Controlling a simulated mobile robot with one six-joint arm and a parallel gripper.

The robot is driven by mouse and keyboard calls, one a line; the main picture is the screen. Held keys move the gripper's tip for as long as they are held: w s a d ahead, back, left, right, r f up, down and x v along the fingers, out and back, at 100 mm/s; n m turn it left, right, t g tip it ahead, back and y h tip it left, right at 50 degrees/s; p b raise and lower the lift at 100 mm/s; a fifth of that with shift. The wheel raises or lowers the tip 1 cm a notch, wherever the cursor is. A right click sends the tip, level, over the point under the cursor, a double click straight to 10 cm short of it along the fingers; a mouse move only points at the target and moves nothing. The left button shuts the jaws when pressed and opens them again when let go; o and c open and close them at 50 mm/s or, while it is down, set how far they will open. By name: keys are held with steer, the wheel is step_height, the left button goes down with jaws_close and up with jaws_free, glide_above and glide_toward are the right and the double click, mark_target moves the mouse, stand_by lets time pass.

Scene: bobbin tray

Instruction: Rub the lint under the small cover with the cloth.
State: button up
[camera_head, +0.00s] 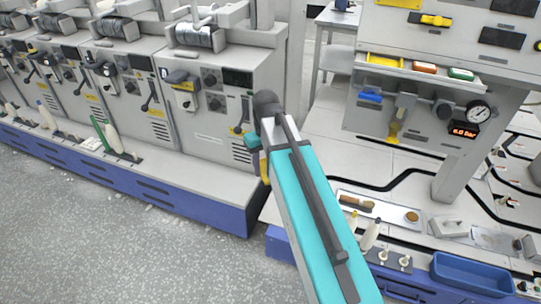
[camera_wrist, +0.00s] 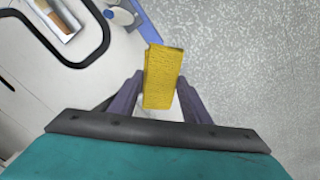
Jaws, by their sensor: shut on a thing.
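My gripper (camera_wrist: 160,90) is shut on a folded yellow cloth (camera_wrist: 164,66), which sticks out past the fingertips in the wrist view. In the head view a bit of the yellow cloth (camera_head: 264,168) shows beside the far end of my teal arm, and the fingers are mostly hidden. The cloth hangs in the air near the end of the bench, in front of the right-hand grey machine. I cannot make out the small cover for certain. No lint shows clearly in either view.
A row of grey machines (camera_head: 209,135) stands on a blue-sided base at left. On the right bench are a metal tray (camera_head: 385,209) with a brown brush (camera_head: 357,203), and a blue bin (camera_head: 474,274). A gauge panel (camera_head: 420,115) stands behind. The grey floor at lower left is clear.

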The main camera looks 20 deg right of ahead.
mark_target(266, 174)
steer(key=shift+s+a+r+m+p, duration=0.2)
steer(key=shift+s+r+m+p, duration=0.35)
steer(key=shift+p, duration=0.9)
steer(key=shift+s+a+r+m+p, duration=0.25)
steer(key=shift+s+p, duration=0.45)
steer(key=shift+p, duration=0.75)
steer(key=shift+s+m+p, duration=0.3)
steer(key=shift+s+p, duration=0.2)
steer(key=shift+p, duration=0.65)
